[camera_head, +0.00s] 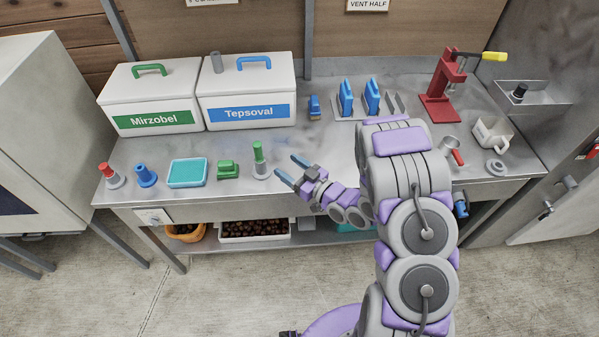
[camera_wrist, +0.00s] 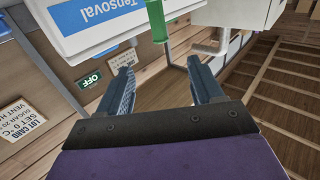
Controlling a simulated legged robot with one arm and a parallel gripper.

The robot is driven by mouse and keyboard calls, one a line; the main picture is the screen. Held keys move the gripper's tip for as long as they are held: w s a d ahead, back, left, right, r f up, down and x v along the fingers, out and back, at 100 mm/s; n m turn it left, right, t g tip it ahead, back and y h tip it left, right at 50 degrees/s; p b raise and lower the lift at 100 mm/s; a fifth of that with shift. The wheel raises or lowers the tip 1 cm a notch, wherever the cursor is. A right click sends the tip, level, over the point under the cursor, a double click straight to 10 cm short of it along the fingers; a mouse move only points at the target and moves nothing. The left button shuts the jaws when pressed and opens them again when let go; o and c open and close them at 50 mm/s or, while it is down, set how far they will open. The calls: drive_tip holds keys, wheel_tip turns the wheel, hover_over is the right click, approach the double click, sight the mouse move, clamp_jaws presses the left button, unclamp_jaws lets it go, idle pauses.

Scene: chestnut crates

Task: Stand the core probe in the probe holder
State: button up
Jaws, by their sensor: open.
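I cannot tell for sure which pieces are the core probe and the probe holder. A green-handled upright piece (camera_head: 258,152) stands in a round grey base (camera_head: 261,172) at the bench's front edge. Its green handle also shows at the top of the wrist view (camera_wrist: 156,22). My gripper (camera_head: 286,166) is open and empty just right of this piece, its blue fingers pointing toward it. In the wrist view my gripper (camera_wrist: 160,66) has nothing between its fingers; the green handle lies beyond them. A red-handled piece (camera_head: 106,170) on a grey base and a blue knobbed piece (camera_head: 146,176) stand farther left.
The Mirzobel crate (camera_head: 113,100) and Tepsoval crate (camera_head: 205,91) stand behind. A teal tray (camera_head: 187,173) and green block (camera_head: 228,169) are left of the green-handled piece. A red press (camera_head: 440,100) and white mug (camera_head: 491,132) are right.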

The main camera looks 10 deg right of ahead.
drive_tip(key=shift+v, duration=1.8)
drive_tip(key=w+d+r+g+h, duration=0.2)
drive_tip(key=w+d+h, duration=0.2)
drive_tip(key=d+h, duration=0.55)
drive_tip(key=s+d+r+m+g+h, duration=0.2)
drive_tip(key=s+d+r+m+h, duration=0.1)
drive_tip(key=d+r, duration=0.3)
drive_tip(key=s+d+r+m+g+h, duration=0.2)
drive_tip(key=s+r+m+g+h, duration=0.15)
drive_tip(key=s, duration=0.75)
drive_tip(key=s+a+r+g+y, duration=0.1)
drive_tip(key=s+a+r+g, duration=0.1)
drive_tip(key=s, duration=0.7)
drive_tip(key=s+a+r+m+g+y, duration=0.1)
drive_tip(key=s+a+r+g, duration=0.2)
drive_tip(key=s, duration=0.6)
drive_tip(key=s+a+r+m+g+y, duration=0.1)
drive_tip(key=s+a+r+g, duration=0.1)
drive_tip(key=s+a, duration=0.3)
drive_tip(key=s, duration=0.4)
drive_tip(key=shift+a+g+y, duration=0.15)
drive_tip(key=shift+g+y, duration=0.15)
drive_tip(key=shift+g, duration=0.05)
